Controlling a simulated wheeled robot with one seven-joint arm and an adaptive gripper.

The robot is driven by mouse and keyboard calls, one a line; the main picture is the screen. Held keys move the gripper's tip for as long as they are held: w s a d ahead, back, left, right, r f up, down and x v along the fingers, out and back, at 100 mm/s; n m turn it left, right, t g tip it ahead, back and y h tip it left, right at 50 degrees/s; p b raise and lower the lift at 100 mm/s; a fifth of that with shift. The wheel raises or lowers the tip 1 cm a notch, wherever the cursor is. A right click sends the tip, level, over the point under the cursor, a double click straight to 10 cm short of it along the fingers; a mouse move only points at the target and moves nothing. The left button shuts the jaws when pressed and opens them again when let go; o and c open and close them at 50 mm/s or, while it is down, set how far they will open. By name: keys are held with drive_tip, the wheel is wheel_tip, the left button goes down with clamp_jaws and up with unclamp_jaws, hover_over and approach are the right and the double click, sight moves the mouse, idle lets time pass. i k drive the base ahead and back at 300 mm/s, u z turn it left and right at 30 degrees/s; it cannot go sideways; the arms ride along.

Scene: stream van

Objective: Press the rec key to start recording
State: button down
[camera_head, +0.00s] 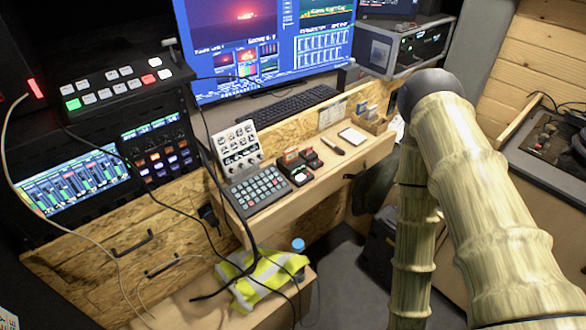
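No label reading "rec" is legible, so I cannot tell which key is the rec key. A black switcher panel (150,103) at the upper left has rows of mostly white keys, with a red key (148,79) and a green key (73,104). A grey keypad (259,191) with dark teal keys lies on the wooden desk, beside a small black device (297,170) with red marks. A dark rack unit (424,44) with lit indicators stands at the upper right. My arm shows at the right; my gripper is not in view.
A monitor (272,40) and a black keyboard (292,104) stand behind the desk (328,172). A light control box (238,148) is behind the keypad. Cables cross the left side. A yellow vest (250,280) and blue-capped bottle (298,245) are on a low bench.

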sight(111, 75)
drive_tip(key=z, duration=0.95)
drive_tip(key=k, duration=0.8)
drive_tip(key=u, duration=1.55)
